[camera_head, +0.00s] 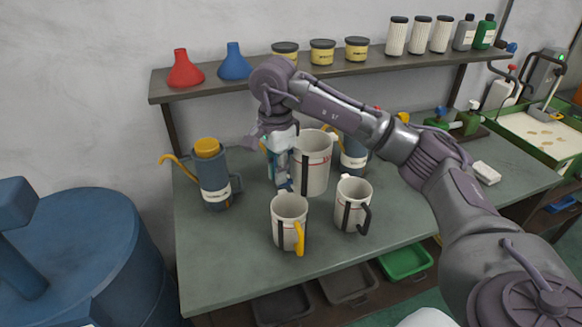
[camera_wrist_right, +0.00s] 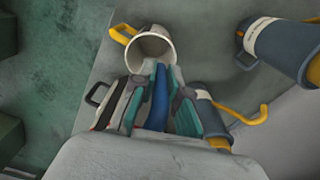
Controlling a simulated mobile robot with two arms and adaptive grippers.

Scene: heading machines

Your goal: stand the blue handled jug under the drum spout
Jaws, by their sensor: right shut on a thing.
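My right gripper (camera_head: 283,180) is shut on the blue handle of a white jug (camera_head: 315,165). In the head view the jug stands upright just right of the fingers, with a black strip and red marks; the gripper hides its handle. I cannot tell whether its base touches the bench. In the right wrist view the blue handle (camera_wrist_right: 160,98) shows between the fingers (camera_wrist_right: 158,85). A blue drum (camera_head: 95,240) stands at the left, beyond the bench end; I make out no spout on it. My left gripper is not in view.
A yellow-handled jug (camera_head: 289,212) and a black-handled jug (camera_head: 352,207) stand close in front. A blue-grey can (camera_head: 213,180) with a yellow spout stands to the left. A shelf (camera_head: 215,91) runs above the bench. The front left of the bench (camera_head: 215,265) is clear.

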